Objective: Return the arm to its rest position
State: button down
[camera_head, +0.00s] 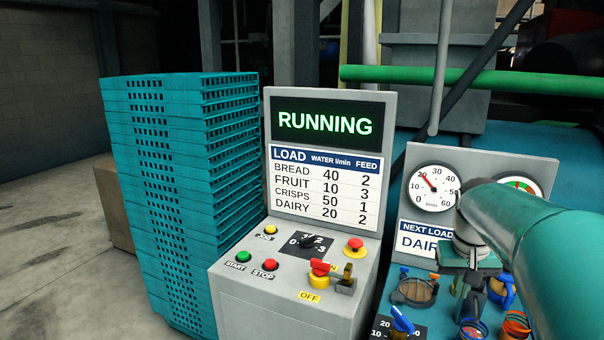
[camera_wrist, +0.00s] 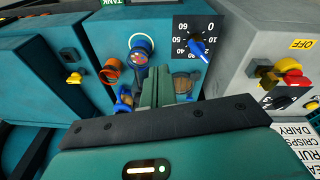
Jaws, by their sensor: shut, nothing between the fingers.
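My gripper (camera_head: 463,287) hangs from my teal arm at the right of the head view, in front of the gauge panel and over the valve panel. In the wrist view my gripper (camera_wrist: 158,85) points at the teal panel, its fingers together with nothing between them. A blue-handled knob (camera_wrist: 198,46) on a black scale plate is to the right of the fingers there. The knob also shows in the head view (camera_head: 402,320), below and left of my gripper. The fingertips overlap the valves in the picture; I cannot tell how far apart they are.
A grey control console (camera_head: 285,285) with a RUNNING display (camera_head: 325,122) stands in the middle. A tall stack of teal crates (camera_head: 170,190) stands left of it. The gauge panel (camera_head: 440,235) reads NEXT LOAD, partly hidden by my arm. Bare floor (camera_head: 60,265) lies at the left.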

jog(key=s+a+f+n+t, duration=0.1)
jog(key=s+a+t, duration=0.1)
jog(key=s+a, duration=0.6)
jog(key=s+a+f+n+t+y, duration=0.1)
jog(key=s+a+n+t, duration=0.1)
jog(key=s+a, duration=0.6)
jog(key=a, duration=0.4)
jog(key=shift+a+f, duration=0.2)
jog(key=shift+f, duration=0.05)
